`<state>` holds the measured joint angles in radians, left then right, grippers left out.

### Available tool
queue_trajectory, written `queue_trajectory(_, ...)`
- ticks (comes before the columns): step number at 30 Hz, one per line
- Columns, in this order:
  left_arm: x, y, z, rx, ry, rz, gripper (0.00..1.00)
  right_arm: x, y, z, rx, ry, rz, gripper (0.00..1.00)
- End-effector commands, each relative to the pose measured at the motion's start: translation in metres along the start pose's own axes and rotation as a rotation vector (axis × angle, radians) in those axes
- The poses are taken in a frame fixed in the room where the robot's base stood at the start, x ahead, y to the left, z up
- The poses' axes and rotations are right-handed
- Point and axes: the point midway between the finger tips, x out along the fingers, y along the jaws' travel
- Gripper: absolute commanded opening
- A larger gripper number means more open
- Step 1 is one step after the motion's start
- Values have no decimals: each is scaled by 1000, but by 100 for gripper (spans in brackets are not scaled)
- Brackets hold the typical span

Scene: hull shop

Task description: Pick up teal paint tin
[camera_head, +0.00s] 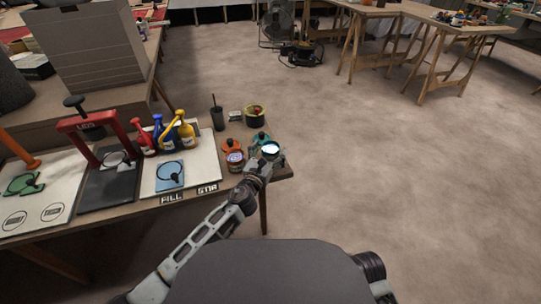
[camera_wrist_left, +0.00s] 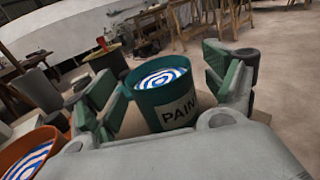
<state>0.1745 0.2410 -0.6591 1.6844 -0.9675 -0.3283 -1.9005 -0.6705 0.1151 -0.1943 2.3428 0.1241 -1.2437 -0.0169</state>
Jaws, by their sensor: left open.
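The teal paint tin (camera_wrist_left: 165,105), with a blue-and-white swirl on top and a "PAINT" label, stands upright in the left wrist view. In the head view its pale top (camera_head: 270,148) shows near the table's right end, partly hidden by my gripper. My left gripper (camera_head: 263,163) is open at the tin. In the left wrist view its green-padded fingers (camera_wrist_left: 168,88) stand on either side of the tin, with a gap visible on the left; contact on the right I cannot tell. My right gripper is out of view.
An orange tin (camera_head: 235,161) stands close left of the teal one. A dark cup (camera_head: 217,119) and a dark can with a yellow rim (camera_head: 255,117) stand farther back. Floor right of the table (camera_head: 146,205) is clear.

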Motion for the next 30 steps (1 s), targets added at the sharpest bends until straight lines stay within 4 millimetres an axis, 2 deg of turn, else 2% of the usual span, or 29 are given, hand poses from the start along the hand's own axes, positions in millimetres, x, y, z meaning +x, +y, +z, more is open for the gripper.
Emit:
queue_trajectory(7, 0, 0, 0, 0, 0, 0, 83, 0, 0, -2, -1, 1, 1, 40)
queue_trajectory(20, 0, 0, 0, 0, 0, 0, 28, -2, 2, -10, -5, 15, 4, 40)
queue_trajectory(30, 0, 0, 2, 0, -1, 0, 27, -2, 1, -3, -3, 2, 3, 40)
